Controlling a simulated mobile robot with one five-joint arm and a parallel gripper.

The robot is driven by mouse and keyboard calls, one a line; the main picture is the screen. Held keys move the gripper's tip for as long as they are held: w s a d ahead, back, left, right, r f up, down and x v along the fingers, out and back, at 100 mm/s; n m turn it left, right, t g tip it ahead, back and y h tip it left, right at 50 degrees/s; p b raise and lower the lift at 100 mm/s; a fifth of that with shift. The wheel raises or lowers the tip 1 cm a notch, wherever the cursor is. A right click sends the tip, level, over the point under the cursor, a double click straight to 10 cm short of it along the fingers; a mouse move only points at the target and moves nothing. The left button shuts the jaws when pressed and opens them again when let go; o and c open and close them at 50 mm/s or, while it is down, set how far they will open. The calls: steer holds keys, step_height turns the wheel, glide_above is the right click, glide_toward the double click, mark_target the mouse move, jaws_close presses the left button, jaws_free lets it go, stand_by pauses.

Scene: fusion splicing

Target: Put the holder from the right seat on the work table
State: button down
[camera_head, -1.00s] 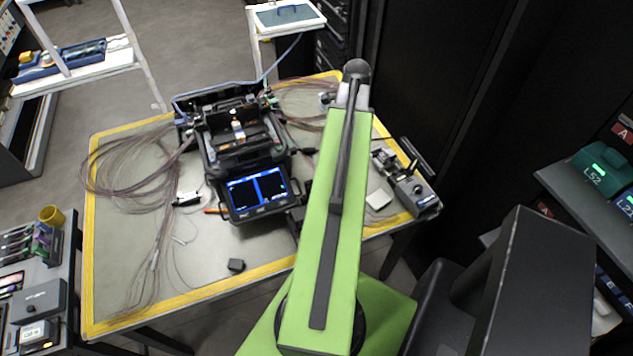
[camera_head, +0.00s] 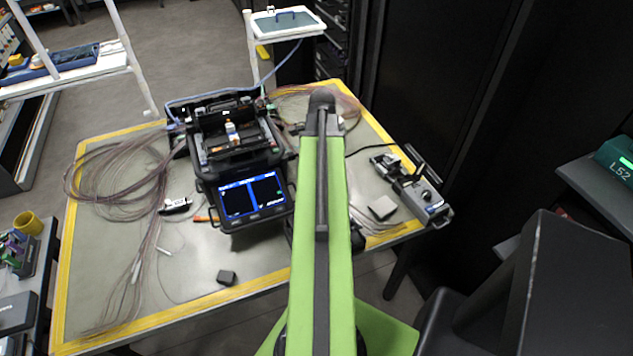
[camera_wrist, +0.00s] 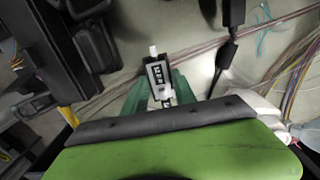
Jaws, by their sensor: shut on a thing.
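In the wrist view, my gripper (camera_wrist: 160,93) has its green fingers shut on a small black-and-white holder (camera_wrist: 157,72) with a printed label. The holder stands out beyond the fingertips, over the grey surface. I cannot tell whether it touches the surface. In the head view, my own green arm hides my gripper and the holder. The work table (camera_head: 185,265) is grey with a yellow border. The splicer (camera_head: 240,165) stands on it with its lid up and its screen lit. I cannot make out the splicer's right seat.
Coiled fibres (camera_head: 115,175) lie at the table's left. A black-and-white piece (camera_head: 175,206) and a small dark block (camera_head: 227,277) lie on the table. A grey device (camera_head: 422,200) and a pale pad (camera_head: 382,207) are at the right.

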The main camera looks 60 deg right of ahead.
steer(key=shift+w+f, duration=0.5)
steer(key=shift+w, duration=0.25)
step_height(320, 180, down, 4)
steer(key=b, duration=0.4)
steer(key=shift+f+b, duration=0.2)
steer(key=shift+b, duration=0.1)
steer(key=shift+r, duration=0.25)
steer(key=shift+f, duration=0.2)
steer(key=c, duration=1)
jaws_free()
steer(key=shift+r, duration=0.1)
step_height(320, 180, up, 12)
steer(key=p, duration=1.2)
steer(key=shift+r+p, duration=0.25)
steer(key=shift+p, duration=0.1)
steer(key=shift+f, duration=0.15)
